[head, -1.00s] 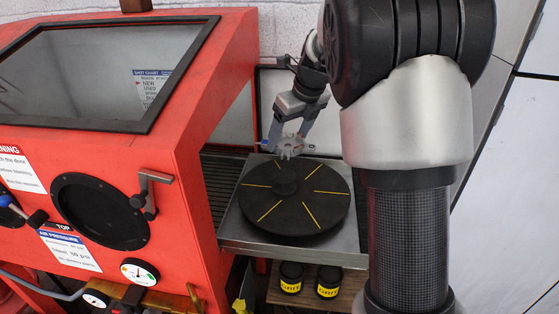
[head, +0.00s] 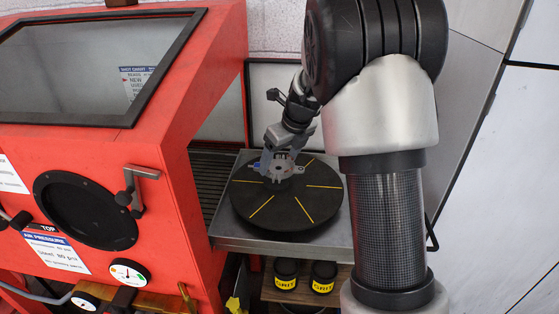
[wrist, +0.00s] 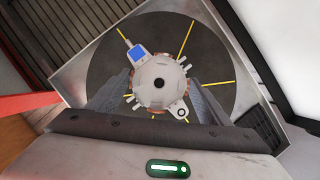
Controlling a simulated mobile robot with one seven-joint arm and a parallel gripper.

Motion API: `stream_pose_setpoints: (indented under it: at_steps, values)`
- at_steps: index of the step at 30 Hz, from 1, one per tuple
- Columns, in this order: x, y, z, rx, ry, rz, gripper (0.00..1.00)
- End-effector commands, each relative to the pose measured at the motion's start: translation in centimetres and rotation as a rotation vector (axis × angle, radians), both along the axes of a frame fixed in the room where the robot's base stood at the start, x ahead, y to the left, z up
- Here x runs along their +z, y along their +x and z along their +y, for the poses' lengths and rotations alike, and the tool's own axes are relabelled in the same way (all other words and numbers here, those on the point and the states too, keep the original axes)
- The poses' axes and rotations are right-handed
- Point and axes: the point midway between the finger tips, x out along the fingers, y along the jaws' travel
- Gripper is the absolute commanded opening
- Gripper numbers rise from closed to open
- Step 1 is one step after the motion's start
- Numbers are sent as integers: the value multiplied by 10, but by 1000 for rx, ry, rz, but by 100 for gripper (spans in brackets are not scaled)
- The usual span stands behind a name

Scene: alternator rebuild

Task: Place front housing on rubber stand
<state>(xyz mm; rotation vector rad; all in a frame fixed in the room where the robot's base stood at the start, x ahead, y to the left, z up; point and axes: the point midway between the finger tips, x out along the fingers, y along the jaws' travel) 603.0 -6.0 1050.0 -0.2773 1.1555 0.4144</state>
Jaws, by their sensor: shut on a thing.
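The front housing (wrist: 158,84) is a grey metal piece with a dark centre hole, lugs and a blue patch. My gripper (wrist: 158,98) is shut on it, one finger on each side. In the head view the housing (head: 279,167) is over the back part of a round black stand (head: 290,212) with yellow radial lines. The stand lies on a metal tray. The housing hides the middle of the stand, and I cannot tell whether it touches the stand.
A red blasting cabinet (head: 185,110) stands close on the left. The metal tray (head: 225,232) has a raised rim. Two black jars (head: 322,277) with yellow labels sit on a wooden shelf below. A pale wall is on the right.

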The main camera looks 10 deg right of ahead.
Motion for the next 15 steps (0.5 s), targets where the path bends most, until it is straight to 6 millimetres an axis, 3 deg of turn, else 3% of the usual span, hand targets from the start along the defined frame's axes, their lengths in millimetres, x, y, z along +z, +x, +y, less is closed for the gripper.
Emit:
stream_pose_setpoints:
  at_steps: [6, 7, 9, 15]
  values:
    - [-1, 1, 0, 0, 0, -1, 39]
    - [-1, 0, 0, 0, 0, 0, 77]
    - [-1, 0, 0, 0, 0, 0, 89]
    - [-1, 0, 0, 0, 0, 0, 91]
